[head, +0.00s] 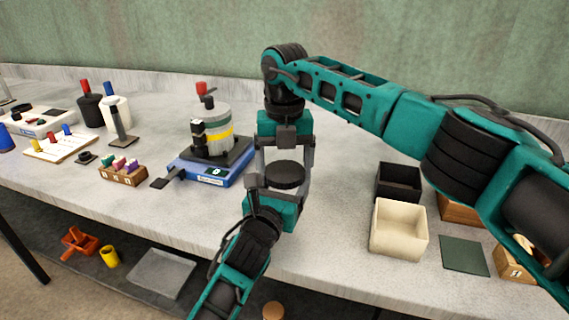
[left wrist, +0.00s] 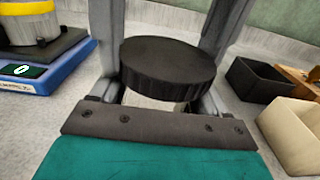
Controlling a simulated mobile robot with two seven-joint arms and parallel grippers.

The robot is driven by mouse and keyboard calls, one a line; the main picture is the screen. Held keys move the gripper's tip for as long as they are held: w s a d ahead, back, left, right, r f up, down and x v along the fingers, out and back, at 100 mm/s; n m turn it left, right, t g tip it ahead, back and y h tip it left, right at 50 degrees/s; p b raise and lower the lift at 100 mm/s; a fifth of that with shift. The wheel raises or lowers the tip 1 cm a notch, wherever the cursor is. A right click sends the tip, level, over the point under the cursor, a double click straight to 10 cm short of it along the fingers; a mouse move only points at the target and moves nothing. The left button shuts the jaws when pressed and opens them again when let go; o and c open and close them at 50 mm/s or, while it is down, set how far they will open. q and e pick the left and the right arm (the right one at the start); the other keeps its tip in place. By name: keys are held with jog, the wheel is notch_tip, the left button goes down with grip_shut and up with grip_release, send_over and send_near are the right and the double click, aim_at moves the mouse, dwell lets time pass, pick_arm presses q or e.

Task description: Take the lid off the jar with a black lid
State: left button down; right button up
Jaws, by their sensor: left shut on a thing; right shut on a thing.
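The round black lid (head: 285,175) is level between my two grippers in the head view, and it also shows large in the left wrist view (left wrist: 168,68). A pale strip of the jar (left wrist: 150,101) shows right under the lid in the left wrist view; the rest of the jar is hidden. My left gripper (head: 278,188) comes from the front and is shut on the jar. My right gripper (head: 283,168) comes down from above, its fingers on both sides of the lid, shut on it. I cannot see any gap between lid and jar.
A blue scale (head: 210,172) with a grey, yellow-banded container (head: 216,128) stands to the left. A black box (head: 398,182), a cream box (head: 399,230) and a dark green mat (head: 464,254) lie to the right. The table's front edge runs below my grippers.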

aim_at(285, 171)
jog(key=n, duration=0.2)
jog(key=shift+n, duration=0.4)
jog(key=shift+r, duration=0.3)
jog(key=shift+r, duration=0.85)
jog(key=shift+r, duration=2.05)
pick_arm(q)
grip_release()
jog(key=shift+s, duration=0.1)
